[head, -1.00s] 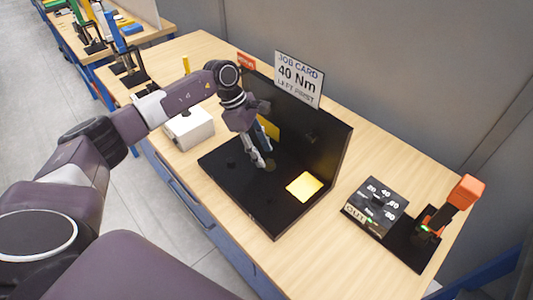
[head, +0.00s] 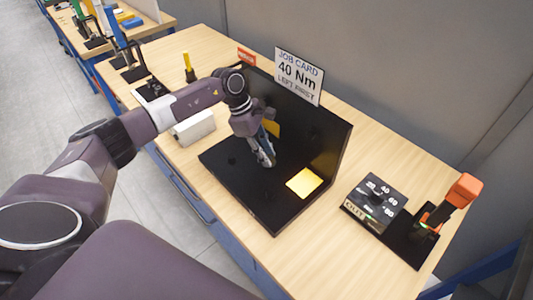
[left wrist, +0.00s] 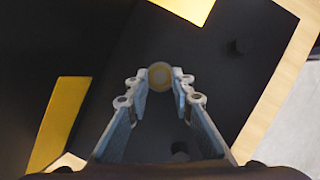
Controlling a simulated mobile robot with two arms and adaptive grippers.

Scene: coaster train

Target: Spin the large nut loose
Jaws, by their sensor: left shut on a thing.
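The large nut (left wrist: 160,76) is a round, brassy-looking piece with a lighter centre. In the left wrist view it sits between the fingertips of my left gripper (left wrist: 162,92), low over the black fixture. My left gripper (head: 267,163) is shut on it and points down at the fixture's base in the head view. There the fingers hide most of the nut. I cannot tell how far it is threaded. My right gripper is not in view.
The black fixture (head: 250,200) has an upright back panel, a lit yellow square (head: 304,183) and a job card (head: 299,75) reading 40 Nm, left first. A dial panel (head: 376,200) and an orange-headed tool (head: 463,190) stand right. A white box (head: 193,127) is left.

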